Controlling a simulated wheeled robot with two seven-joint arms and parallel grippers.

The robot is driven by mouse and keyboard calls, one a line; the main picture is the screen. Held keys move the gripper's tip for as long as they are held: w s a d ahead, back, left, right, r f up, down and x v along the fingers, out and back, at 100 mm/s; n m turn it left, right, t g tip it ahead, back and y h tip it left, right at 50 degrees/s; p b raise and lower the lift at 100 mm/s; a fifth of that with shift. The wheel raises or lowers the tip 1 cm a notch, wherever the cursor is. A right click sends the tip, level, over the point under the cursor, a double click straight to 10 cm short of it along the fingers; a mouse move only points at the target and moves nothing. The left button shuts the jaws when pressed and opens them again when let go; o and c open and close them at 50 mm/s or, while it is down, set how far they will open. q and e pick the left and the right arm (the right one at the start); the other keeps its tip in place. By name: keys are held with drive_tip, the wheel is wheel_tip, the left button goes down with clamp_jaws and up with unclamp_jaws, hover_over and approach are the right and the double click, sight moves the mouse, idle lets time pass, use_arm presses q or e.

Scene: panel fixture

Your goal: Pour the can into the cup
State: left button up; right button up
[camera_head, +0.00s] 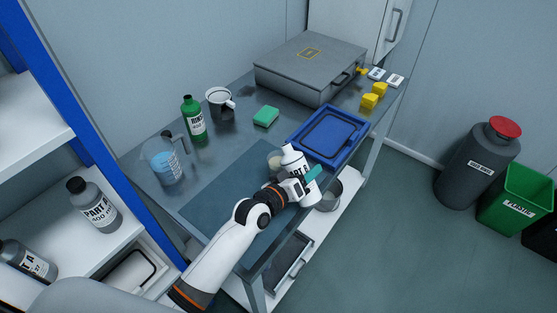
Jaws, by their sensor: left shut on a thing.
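My left gripper (302,184) is shut on a white can with a dark printed label (294,161), over the table's front right part. The can looks roughly upright, with its top leaning slightly left in the picture. The gripper covers part of its lower body. A small beige cup (273,160) shows just left of the can, partly hidden behind it and the gripper; I cannot tell whether they touch. My right gripper is not in view.
A blue tray (351,133) lies right of the can. A green bottle (194,119), a beaker of blue liquid (163,161) and a green sponge (265,116) stand left and behind. A grey case (310,66) fills the back. The dark mat (225,190) is clear.

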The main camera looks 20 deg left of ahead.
use_arm(q)
drive_tip(key=shift+w+f+m+t, duration=0.1)
drive_tip(key=shift+f+m+t, duration=0.25)
drive_tip(key=shift+m, duration=0.45)
drive_tip(key=shift+d+r+m+y+p, duration=0.1)
drive_tip(key=shift+r+m+y+p, duration=0.15)
drive_tip(key=shift+m, duration=0.35)
drive_tip(key=m, duration=0.1)
drive_tip(key=m+t, duration=0.1)
drive_tip(key=shift+s+d+f+m, duration=0.1)
drive_tip(key=shift+s+d+m, duration=0.15)
drive_tip(key=shift+m, duration=0.05)
drive_tip(key=shift+f+m+t+b, duration=0.1)
drive_tip(key=shift+m+t+b, duration=0.35)
drive_tip(key=shift+m, duration=0.65)
